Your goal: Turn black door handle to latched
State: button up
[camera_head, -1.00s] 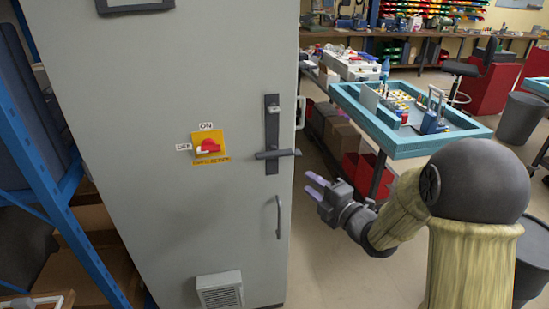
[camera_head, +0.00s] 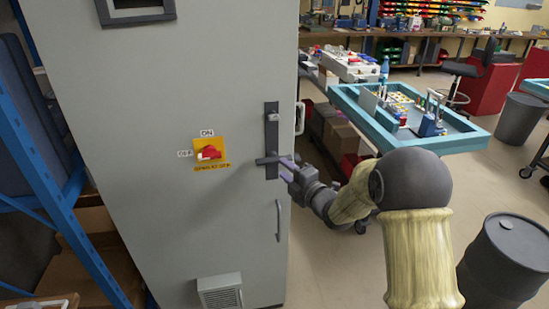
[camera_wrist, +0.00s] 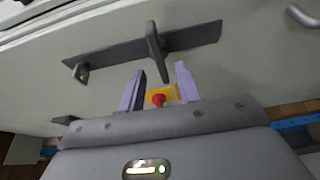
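The black door handle (camera_head: 266,160) is on a tall dark plate (camera_head: 271,125) near the right edge of the grey cabinet door. Its lever lies about level and points left in the head view. My gripper (camera_head: 284,163) is at the handle's right end, its purple fingers partly hidden against the handle and door edge. In the wrist view the two fingers (camera_wrist: 160,71) are open with a gap between them. The handle (camera_wrist: 155,42) stands just beyond the fingertips, roughly in line with the gap. I cannot tell whether they touch.
A red rotary switch on a yellow plate (camera_head: 210,153) is left of the handle. A pull handle (camera_head: 279,220) is below it, and a vent (camera_head: 220,292) is near the bottom. A blue rack (camera_head: 60,200) stands left. A teal-edged table (camera_head: 400,142) is behind my arm.

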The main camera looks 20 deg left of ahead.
aim_at(276, 163)
jog(key=p+x, duration=0.1)
jog(key=x, duration=0.5)
jog(key=shift+w+a, duration=0.1)
grip_shut()
